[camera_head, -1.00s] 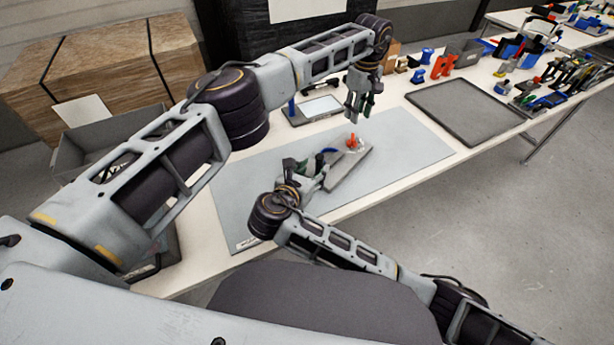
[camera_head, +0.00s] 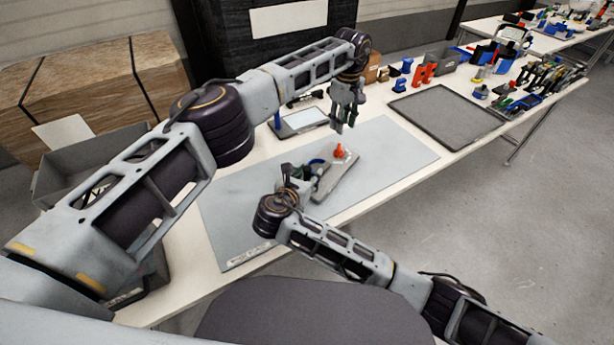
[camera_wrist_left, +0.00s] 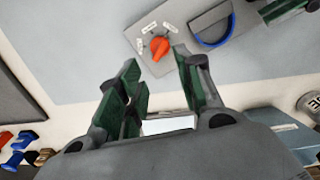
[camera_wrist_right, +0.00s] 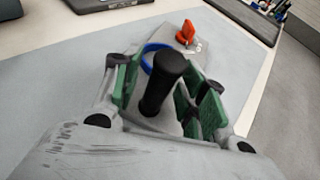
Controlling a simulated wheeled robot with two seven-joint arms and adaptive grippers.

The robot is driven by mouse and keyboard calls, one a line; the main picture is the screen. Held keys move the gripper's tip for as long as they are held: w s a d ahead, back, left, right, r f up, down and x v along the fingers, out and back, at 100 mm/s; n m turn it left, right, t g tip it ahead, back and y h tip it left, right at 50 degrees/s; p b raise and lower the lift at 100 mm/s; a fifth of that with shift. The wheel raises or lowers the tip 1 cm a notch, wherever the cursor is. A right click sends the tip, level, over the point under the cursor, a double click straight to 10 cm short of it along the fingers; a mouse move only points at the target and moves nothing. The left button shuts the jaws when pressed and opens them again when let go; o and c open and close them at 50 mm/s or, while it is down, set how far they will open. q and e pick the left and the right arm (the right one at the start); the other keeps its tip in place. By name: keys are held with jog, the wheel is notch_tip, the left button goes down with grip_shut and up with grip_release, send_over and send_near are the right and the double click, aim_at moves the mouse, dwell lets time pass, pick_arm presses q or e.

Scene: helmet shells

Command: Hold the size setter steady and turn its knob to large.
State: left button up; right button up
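The size setter (camera_head: 338,181) is a grey plate on the pale mat, with an orange-red knob (camera_head: 339,151) at its far end. In the left wrist view the knob (camera_wrist_left: 159,47) has small white labels around it, too small to read. A blue ring (camera_wrist_right: 151,57) and a black upright handle (camera_wrist_right: 163,82) are at the near end. My left gripper (camera_head: 343,124) is open and empty, above the knob and apart from it. My right gripper (camera_wrist_right: 165,75) has its fingers spread on both sides of the black handle; contact is unclear.
The grey mat (camera_head: 245,205) is mostly bare. Blue and red parts (camera_head: 423,73) line the back. A grey bin (camera_head: 85,165) is at the left.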

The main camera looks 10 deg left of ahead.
pick_arm(q)
jog(key=shift+c, duration=0.4)
pick_arm(e)
grip_shut()
pick_arm(q)
jog(key=shift+a, duration=0.1)
